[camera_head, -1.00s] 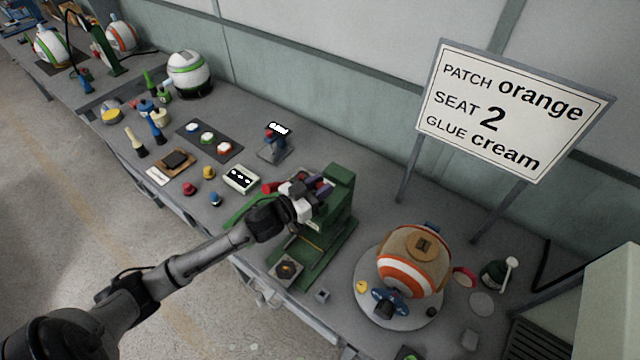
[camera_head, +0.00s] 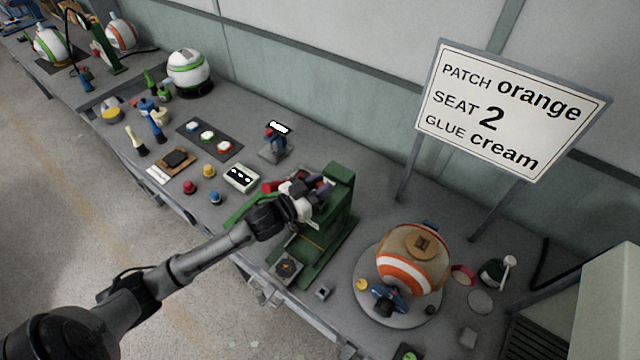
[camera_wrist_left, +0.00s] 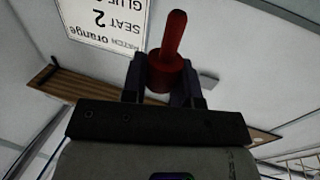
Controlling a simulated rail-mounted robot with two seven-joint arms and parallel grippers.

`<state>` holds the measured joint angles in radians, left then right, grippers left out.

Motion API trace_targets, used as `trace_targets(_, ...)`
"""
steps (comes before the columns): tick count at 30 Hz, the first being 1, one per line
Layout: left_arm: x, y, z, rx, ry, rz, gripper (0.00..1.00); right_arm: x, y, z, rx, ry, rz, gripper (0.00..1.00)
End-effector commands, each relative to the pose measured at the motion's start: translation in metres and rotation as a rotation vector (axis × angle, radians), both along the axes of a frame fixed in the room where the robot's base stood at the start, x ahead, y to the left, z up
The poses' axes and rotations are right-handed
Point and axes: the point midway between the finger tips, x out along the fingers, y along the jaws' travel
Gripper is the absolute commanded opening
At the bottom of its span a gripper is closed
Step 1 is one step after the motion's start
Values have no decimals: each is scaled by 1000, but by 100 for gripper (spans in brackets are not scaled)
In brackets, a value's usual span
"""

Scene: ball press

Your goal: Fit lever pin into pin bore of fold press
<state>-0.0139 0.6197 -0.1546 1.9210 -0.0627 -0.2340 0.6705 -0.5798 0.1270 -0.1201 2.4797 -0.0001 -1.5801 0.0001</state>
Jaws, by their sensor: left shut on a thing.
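The green fold press (camera_head: 338,205) stands at the front middle of the bench in the head view. My left gripper (camera_head: 319,188) is at the press's upper part, beside its green upright. It is shut on the red lever pin (camera_wrist_left: 169,52), which in the left wrist view has a narrow rounded shaft and a wider collar between the dark fingers. The pin bore cannot be made out behind the gripper. I cannot tell whether the pin touches the press. A red part (camera_head: 270,187) shows just left of the gripper. My right gripper is not in view.
A striped orange and white ball (camera_head: 411,284) sits on a round plate to the right. A white box (camera_head: 241,178), small coloured knobs and a dark tray (camera_head: 209,139) lie to the left. A sign (camera_head: 510,110) stands behind.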

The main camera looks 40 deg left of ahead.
Motion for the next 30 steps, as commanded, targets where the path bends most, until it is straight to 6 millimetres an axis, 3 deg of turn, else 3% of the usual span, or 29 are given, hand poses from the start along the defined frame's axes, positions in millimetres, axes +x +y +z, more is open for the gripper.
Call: trace_targets(30,0,0,0,1,0,0,4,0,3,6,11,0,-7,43)
